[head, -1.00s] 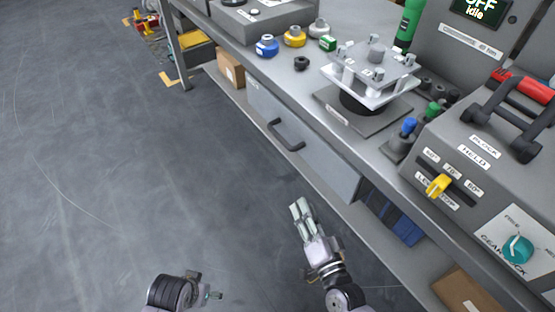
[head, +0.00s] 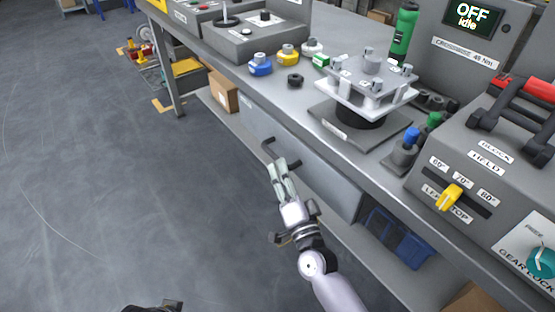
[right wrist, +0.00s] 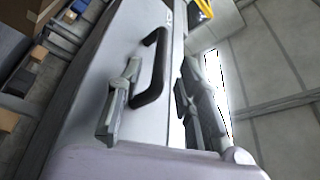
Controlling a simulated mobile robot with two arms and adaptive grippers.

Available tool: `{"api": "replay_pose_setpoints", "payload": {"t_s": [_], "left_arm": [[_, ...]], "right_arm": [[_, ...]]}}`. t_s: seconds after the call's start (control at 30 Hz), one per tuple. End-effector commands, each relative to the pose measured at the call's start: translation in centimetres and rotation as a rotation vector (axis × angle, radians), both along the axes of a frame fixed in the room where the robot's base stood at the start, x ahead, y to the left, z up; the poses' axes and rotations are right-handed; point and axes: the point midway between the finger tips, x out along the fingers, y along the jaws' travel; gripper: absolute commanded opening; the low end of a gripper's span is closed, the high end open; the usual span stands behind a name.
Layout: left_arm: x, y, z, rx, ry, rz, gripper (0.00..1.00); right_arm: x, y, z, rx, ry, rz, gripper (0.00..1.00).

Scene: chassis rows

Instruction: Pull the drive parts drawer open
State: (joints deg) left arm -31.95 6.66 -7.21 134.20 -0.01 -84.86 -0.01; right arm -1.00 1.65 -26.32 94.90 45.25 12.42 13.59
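The drive parts drawer (head: 328,187) is a pale grey front under the bench top and looks shut. Its dark bar handle (head: 268,147) stands out from the front; it also shows in the right wrist view (right wrist: 158,68). My right gripper (head: 276,164) is open at the handle. In the right wrist view its two fingers (right wrist: 160,85) lie either side of the handle, with gaps between; I cannot tell whether the bar is fully between the fingertips.
The bench top (head: 285,100) carries a metal fixture (head: 365,90), coloured knobs and a grey control console (head: 485,150). Below it are a blue bin (head: 395,238) and a cardboard box (head: 223,92) on a low shelf.

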Motion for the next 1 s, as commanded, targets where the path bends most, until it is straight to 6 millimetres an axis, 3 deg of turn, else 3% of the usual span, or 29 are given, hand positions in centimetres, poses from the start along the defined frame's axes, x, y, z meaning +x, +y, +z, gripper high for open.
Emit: {"api": "replay_pose_setpoints", "payload": {"t_s": [0.1,0.3,0.67,1.0], "left_arm": [[-0.1,0.0,0.6,-0.001,-0.007,0.001,0.69],[-0.3,0.0,1.6,-0.002,-0.013,0.002,0.69],[-0.9,0.1,1.7,-0.001,0.000,0.002,0.69],[-0.7,0.2,1.7,0.003,-0.007,0.000,0.69]], "right_arm": [[2.1,0.6,0.5,0.003,-0.001,-0.001,0.33],[4.0,1.2,0.8,0.000,0.000,0.000,0.33],[4.4,1.4,0.9,0.000,0.001,-0.001,0.33],[4.4,1.4,0.9,0.000,0.001,-0.001,0.10]]}}
